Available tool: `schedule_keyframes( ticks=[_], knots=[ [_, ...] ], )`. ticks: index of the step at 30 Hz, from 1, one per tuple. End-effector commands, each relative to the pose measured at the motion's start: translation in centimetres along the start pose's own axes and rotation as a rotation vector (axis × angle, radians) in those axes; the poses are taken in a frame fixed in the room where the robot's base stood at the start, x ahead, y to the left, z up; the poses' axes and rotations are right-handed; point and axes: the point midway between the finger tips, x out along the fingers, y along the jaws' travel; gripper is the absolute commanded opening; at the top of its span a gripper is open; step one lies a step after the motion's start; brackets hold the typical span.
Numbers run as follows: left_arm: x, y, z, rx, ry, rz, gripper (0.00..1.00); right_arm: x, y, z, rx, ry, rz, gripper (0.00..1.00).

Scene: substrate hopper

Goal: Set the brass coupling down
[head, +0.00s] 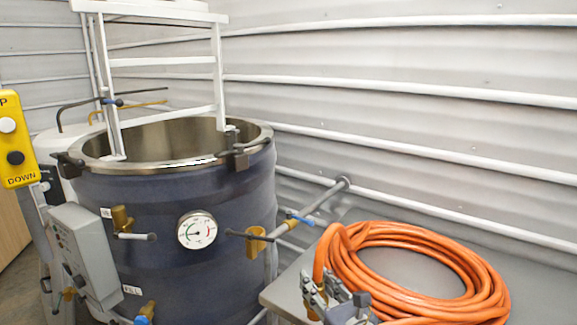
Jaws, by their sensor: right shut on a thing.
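My right gripper (322,299) is low in the head view, at the near left side of the coiled orange hose (375,271). It is shut on the brass coupling (313,314), which shows only as a small brass patch at the hose's end, near the picture's bottom edge. The fingers hide most of the coupling. I cannot tell whether it touches the grey table top (395,262). My left gripper is not in view.
A dark blue vat (165,240) with a steel rim, a dial gauge (197,230) and brass valves stands left of the table. A white ladder frame (163,62) rises over it. A pipe with a blue-handled valve (298,217) runs to the corrugated wall. A yellow control box (17,140) hangs far left.

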Motion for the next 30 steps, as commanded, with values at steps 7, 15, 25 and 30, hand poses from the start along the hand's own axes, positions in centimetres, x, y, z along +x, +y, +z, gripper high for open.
schedule_keyframes(
  ticks=[7, 15, 25, 30],
  knots=[
    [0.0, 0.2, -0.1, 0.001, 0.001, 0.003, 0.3, -7.7, -0.2, -4.0, 0.003, 0.003, -0.123, 0.0],
    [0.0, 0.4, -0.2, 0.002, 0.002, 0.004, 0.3, -16.3, -0.5, -5.9, 0.001, 0.003, -0.262, 0.0],
    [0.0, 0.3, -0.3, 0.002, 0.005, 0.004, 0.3, -25.1, -0.9, -5.3, -0.001, 0.001, -0.407, 0.0],
    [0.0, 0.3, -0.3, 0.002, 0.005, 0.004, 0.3, -27.0, -1.1, -4.8, -0.001, -0.002, -0.44, 0.0]
  ],
)
